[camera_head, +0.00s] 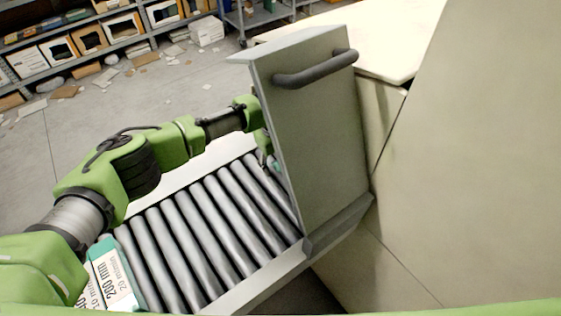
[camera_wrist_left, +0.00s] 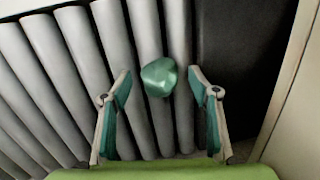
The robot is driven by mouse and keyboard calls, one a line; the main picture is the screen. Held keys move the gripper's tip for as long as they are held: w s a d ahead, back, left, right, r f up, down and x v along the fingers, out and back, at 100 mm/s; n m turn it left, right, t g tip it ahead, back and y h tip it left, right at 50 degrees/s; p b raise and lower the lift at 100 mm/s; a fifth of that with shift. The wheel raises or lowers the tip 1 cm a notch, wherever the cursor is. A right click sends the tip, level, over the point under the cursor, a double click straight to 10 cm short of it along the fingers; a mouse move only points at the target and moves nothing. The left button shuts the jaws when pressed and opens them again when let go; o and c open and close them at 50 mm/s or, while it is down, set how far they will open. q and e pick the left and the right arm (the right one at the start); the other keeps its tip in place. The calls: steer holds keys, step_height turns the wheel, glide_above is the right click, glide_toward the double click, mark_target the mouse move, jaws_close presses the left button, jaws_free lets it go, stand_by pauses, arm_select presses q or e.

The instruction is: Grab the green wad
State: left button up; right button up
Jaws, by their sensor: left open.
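The green wad (camera_wrist_left: 159,77) is a small, shiny, crumpled lump. In the left wrist view it lies on the grey rollers, near the dark area at their right end. My left gripper (camera_wrist_left: 160,84) is open, with one teal-lined finger on each side of the wad's line. The fingers are apart from the wad, with gaps on both sides. In the head view my left arm reaches across the rollers, and the gripper is partly hidden behind a grey panel with a handle. I cannot clearly tell the wad there. My right gripper is not in view.
The roller conveyor (camera_head: 190,230) has pale side rails. The upright grey panel (camera_head: 315,150) stands at its right end, close to my left gripper. A teal-and-white box (camera_head: 118,275) sits at the near left. Shelves with boxes (camera_head: 90,38) stand at the back.

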arm_select(q)
steer(key=c, duration=0.9)
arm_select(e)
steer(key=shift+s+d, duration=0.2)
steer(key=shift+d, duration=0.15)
arm_select(q)
steer(key=shift+r, duration=0.1)
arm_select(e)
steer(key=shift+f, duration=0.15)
